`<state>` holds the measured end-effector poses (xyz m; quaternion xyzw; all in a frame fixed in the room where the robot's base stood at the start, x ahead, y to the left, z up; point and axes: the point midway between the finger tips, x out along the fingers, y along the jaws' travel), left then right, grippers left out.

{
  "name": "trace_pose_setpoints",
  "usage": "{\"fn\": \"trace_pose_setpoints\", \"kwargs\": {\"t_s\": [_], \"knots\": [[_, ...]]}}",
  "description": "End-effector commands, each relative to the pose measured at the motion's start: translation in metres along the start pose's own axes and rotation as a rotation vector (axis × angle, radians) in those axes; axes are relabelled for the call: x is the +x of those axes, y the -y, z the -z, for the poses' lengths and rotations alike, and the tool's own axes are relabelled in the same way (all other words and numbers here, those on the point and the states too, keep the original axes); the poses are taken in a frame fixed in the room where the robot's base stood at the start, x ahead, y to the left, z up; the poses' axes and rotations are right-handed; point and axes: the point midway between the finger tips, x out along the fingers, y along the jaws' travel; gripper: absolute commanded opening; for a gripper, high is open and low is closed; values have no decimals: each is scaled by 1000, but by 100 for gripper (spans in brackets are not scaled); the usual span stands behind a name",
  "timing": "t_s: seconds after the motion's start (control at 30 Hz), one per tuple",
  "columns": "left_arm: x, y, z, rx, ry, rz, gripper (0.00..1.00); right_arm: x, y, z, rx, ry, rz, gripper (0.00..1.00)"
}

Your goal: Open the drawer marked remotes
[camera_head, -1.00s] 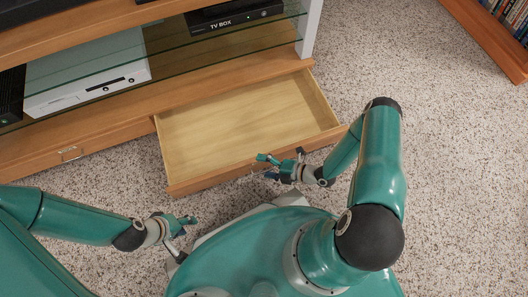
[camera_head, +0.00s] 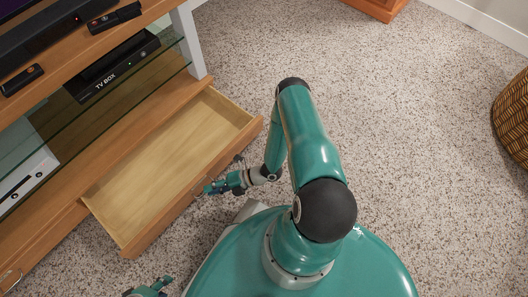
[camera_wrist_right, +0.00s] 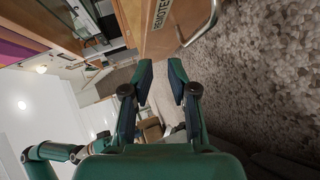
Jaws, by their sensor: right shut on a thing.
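The drawer (camera_head: 165,165) is pulled out from under the TV stand, and its pale wooden inside looks empty. In the right wrist view its wooden front (camera_wrist_right: 165,38) carries a label (camera_wrist_right: 161,12) that reads "REMOTE", partly cut off. A metal handle (camera_wrist_right: 205,28) sticks out from this front. My left gripper (camera_head: 158,287) is low at the bottom edge, partly cut off, apart from the drawer.
The TV stand (camera_head: 150,100) holds a TV box (camera_head: 112,68) on a glass shelf, a white device (camera_head: 28,180) and small remotes on top. A wicker basket (camera_head: 512,120) stands at right. The carpet between is clear.

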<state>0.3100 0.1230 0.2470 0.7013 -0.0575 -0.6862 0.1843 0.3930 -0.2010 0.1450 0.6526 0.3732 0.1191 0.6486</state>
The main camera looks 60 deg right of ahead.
Motion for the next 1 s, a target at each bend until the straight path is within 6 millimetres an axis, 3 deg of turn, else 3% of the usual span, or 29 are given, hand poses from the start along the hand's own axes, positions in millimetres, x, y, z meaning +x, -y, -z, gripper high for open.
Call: {"fn": "trace_pose_setpoints", "kwargs": {"t_s": [0.03,1.0], "knots": [[-2,-1,0,0,0,0,40,-21,10,11,36,-3,26,19],[3,1,0,0,0,0,40,-84,26,16,42,-2,21,19]]}}
